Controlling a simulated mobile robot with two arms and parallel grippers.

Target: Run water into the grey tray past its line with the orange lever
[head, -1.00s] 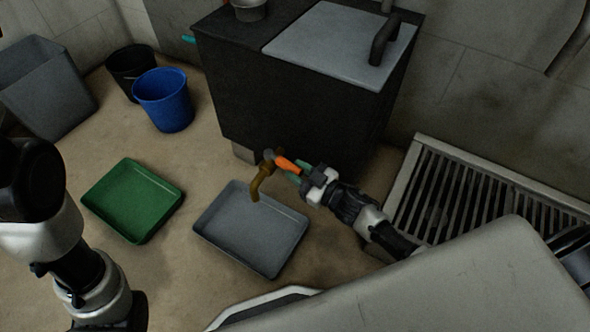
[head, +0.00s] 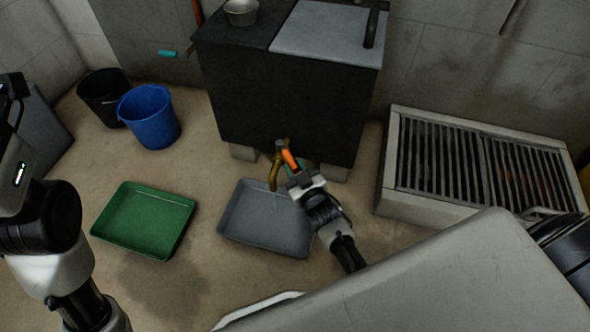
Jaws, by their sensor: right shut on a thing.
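The grey tray (head: 262,232) lies on the floor in front of the dark cabinet. The brass tap (head: 275,172) comes out low on the cabinet front, with its spout over the back part of the tray. The orange lever (head: 287,155) sits on the tap. My right gripper (head: 293,167) is shut on the lever, and its arm hides part of the tray's right side. I cannot make out a stream of water, the water level or the tray's line. My left arm shows at the left edge, but its gripper is out of view.
A green tray (head: 146,222) lies on the floor left of the grey tray. A blue bucket (head: 149,117) and a black bucket (head: 103,96) stand behind it. A metal pot (head: 241,13) sits on the dark cabinet (head: 285,110).

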